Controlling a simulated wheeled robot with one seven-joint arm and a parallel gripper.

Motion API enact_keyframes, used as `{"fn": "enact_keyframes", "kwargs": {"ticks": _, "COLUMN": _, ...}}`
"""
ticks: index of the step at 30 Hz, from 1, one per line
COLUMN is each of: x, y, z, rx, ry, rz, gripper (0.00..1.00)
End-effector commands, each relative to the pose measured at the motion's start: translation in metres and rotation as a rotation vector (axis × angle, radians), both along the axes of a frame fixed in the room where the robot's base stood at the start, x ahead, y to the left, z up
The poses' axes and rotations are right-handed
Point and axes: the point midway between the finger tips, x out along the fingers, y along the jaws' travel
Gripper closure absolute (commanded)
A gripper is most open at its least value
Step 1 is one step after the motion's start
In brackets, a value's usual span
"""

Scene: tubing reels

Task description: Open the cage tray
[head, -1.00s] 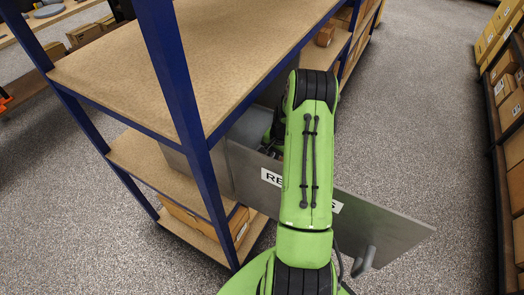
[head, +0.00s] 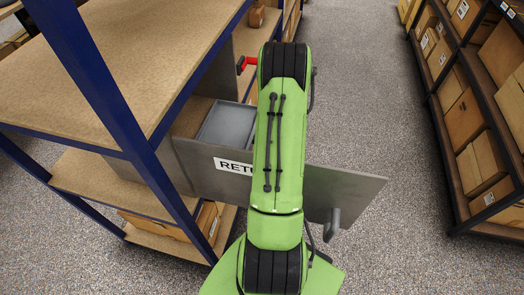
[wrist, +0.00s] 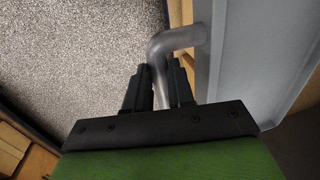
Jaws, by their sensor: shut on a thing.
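The cage tray's grey metal front panel (head: 345,186) stands out from the blue-framed shelving and carries a partly covered label starting "RET". A bent grey handle (head: 333,224) shows near the panel's right end. Behind the panel, a grey bin (head: 226,124) and brown surfaces are partly visible. In the wrist view, my gripper (wrist: 161,82) is shut on a bent metal handle (wrist: 176,41) beside a grey metal panel (wrist: 240,60). In the head view my green arm hides the gripper and the panel's middle, so I cannot tell where along the panel it grips.
Shelving (head: 128,65) with wooden boards and blue posts stands at left, close to the panel. A dark rack of cardboard boxes (head: 485,158) lines the right. Speckled floor (head: 375,95) is clear between them. A small red part (head: 246,62) shows behind my arm.

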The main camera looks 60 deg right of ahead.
Motion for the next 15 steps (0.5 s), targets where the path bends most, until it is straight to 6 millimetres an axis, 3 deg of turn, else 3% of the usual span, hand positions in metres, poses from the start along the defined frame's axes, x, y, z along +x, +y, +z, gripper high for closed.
{"fn": "enact_keyframes", "kwargs": {"ticks": 2, "x": 0.0003, "y": -0.0007, "z": 0.0007, "rx": -0.002, "ry": -0.001, "rz": 0.0, "gripper": 1.0}}
{"fn": "enact_keyframes", "kwargs": {"ticks": 3, "x": 0.0003, "y": -0.0007, "z": 0.0007, "rx": -0.002, "ry": -0.001, "rz": 0.0, "gripper": 0.72}}
{"fn": "enact_keyframes", "kwargs": {"ticks": 7, "x": 0.0004, "y": -0.0006, "z": 0.0005, "rx": -0.002, "ry": -0.001, "rz": 0.0, "gripper": 0.53}}
{"fn": "enact_keyframes", "kwargs": {"ticks": 15, "x": 0.0004, "y": -0.0004, "z": 0.001, "rx": -0.001, "ry": 0.0, "rz": 0.0, "gripper": 0.52}}
